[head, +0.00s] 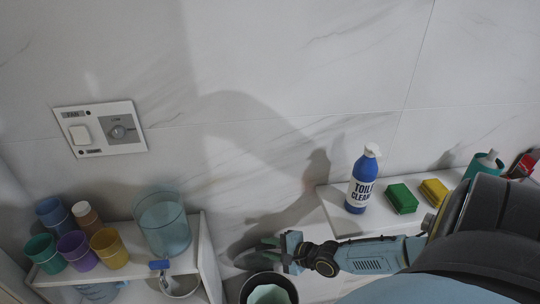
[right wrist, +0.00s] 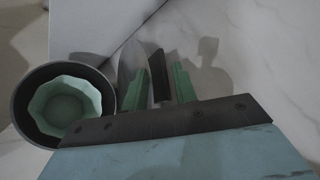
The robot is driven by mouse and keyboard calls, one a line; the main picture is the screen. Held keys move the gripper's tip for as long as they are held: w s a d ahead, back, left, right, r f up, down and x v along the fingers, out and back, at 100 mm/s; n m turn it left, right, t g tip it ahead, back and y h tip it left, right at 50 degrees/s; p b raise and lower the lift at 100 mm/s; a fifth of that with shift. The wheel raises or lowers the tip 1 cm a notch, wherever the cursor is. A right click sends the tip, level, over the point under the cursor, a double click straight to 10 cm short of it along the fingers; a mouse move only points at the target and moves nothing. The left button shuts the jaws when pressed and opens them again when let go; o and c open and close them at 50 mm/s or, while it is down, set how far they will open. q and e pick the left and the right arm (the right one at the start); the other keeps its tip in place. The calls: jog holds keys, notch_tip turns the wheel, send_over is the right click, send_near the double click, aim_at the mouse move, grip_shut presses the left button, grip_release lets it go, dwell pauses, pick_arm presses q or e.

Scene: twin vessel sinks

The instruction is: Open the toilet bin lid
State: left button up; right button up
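A dark round bin (head: 268,289) with a mint-green faceted inside stands at the bottom middle of the head view. In the right wrist view the bin (right wrist: 63,104) is at the left, and its top is uncovered on the side I see. My right gripper (head: 258,254) reaches in from the right, just above and behind the bin. In the right wrist view its two green fingers (right wrist: 161,82) stand apart. A dark narrow piece shows between them and a grey curved piece (right wrist: 129,64) beside the left finger; I cannot tell whether either is the lid. My left gripper is not in view.
A white shelf (head: 207,262) with several coloured cups and a glass container (head: 163,225) stands at the left. At the right, a ledge holds a blue cleaner bottle (head: 362,182) and green (head: 402,199) and yellow sponges (head: 434,192). A marble wall is behind.

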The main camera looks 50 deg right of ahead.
jog(key=shift+a, duration=0.1)
